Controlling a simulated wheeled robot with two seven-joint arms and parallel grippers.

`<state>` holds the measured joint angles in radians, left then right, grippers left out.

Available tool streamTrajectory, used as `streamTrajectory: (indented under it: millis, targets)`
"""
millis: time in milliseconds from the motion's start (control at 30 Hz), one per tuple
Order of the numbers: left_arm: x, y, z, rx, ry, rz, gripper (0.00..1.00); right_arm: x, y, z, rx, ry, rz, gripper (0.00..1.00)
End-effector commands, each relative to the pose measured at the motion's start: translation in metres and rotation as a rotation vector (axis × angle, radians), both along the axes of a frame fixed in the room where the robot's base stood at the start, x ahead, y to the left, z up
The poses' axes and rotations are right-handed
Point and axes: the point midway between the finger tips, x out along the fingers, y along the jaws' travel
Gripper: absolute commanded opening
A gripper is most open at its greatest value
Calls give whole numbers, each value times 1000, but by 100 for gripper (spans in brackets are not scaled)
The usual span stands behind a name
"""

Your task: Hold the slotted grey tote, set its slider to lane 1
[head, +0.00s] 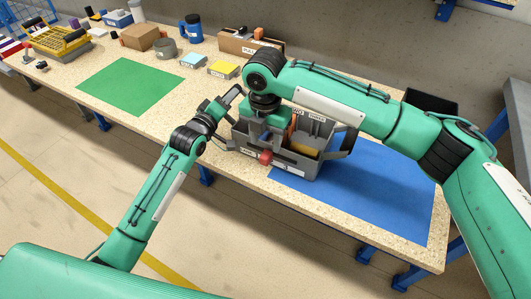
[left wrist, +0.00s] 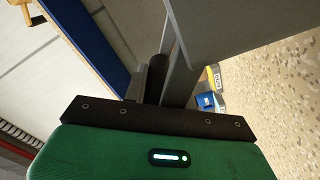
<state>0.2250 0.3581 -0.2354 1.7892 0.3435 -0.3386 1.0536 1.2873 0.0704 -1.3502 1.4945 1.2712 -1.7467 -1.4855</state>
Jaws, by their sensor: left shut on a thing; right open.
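The grey tote (head: 302,165) stands on the bench at the left edge of the blue mat, with compartments inside and a front facing me. A red slider knob (head: 265,157) sticks out of its front. White lane labels beside the knob are too small to read. My left gripper (head: 232,97) is shut on the tote's left side, near its raised handle. In the left wrist view, the tote's grey wall (left wrist: 245,30) fills the top right, beside the dark fingers. My right gripper (head: 264,138) is open, pointing down at the tote's front left, close above the knob; its fingertips are hard to make out.
The blue mat (head: 370,190) is clear to the tote's right. A green mat (head: 130,85) is empty at left.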

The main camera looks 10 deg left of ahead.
Motion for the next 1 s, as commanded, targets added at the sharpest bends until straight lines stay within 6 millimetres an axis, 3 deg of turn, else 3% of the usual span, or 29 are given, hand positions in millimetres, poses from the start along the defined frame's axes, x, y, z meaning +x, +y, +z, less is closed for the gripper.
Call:
streamTrajectory:
  millis: [100, 300, 700, 733, 933, 1000]
  targets:
    - [0, 0, -5, 2, 10, -1, 0, 0, -1, -25, -2, 2, -2, 45]
    - [0, 0, -5, 2, 10, -1, 0, 0, -1, -51, -1, 0, -2, 45]
    - [0, 0, -5, 2, 10, -1, 0, 0, -1, -60, 0, -1, -1, 45]
    - [0, 0, -5, 2, 10, -1, 0, 0, -1, -60, 0, -1, -1, 44]
    - [0, 0, -5, 2, 10, -1, 0, 0, -1, -60, 0, -1, -1, 4]
    - [0, 0, -5, 2, 10, -1, 0, 0, -1, -60, 0, -1, -1, 0]
